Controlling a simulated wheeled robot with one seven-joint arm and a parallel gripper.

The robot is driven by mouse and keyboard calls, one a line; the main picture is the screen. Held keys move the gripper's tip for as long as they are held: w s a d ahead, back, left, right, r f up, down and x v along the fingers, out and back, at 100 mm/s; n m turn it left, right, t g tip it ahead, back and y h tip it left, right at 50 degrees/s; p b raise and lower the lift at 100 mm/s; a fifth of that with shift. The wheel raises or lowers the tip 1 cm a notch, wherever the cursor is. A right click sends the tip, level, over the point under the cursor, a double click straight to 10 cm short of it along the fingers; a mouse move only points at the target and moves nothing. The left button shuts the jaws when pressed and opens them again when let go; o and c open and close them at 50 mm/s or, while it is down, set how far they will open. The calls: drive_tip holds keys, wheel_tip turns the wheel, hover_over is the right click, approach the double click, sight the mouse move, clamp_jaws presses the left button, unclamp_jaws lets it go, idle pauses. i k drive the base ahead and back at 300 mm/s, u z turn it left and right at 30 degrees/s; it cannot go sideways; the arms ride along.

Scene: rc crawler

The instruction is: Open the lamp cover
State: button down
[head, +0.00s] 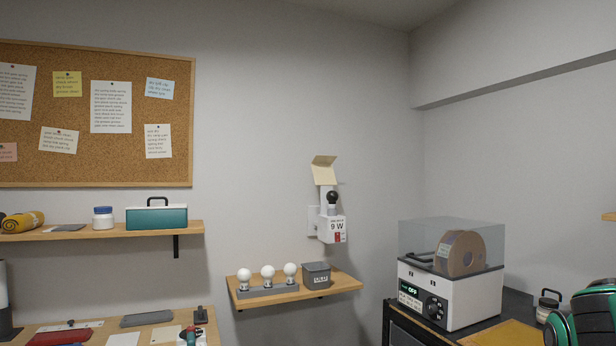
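A white lamp fixture marked "9 W" (334,229) is mounted on the back wall in the head view, right of centre. A dark bulb (332,198) stands upright on it, uncovered. A cream flap (323,168), which looks like the lamp cover, is raised and tilted at the top of the fixture, above the bulb. The lamp looks open.
Below the lamp, a wooden shelf (303,293) holds three white bulbs in a grey holder (267,292) and a grey box marked "OLD" (317,275). A white machine with a clear lid (449,292) stands at right. Wall around the lamp is clear.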

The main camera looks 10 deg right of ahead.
sight(321, 167)
drive_tip(key=i, duration=1.5)
drive_tip(key=u, duration=0.85)
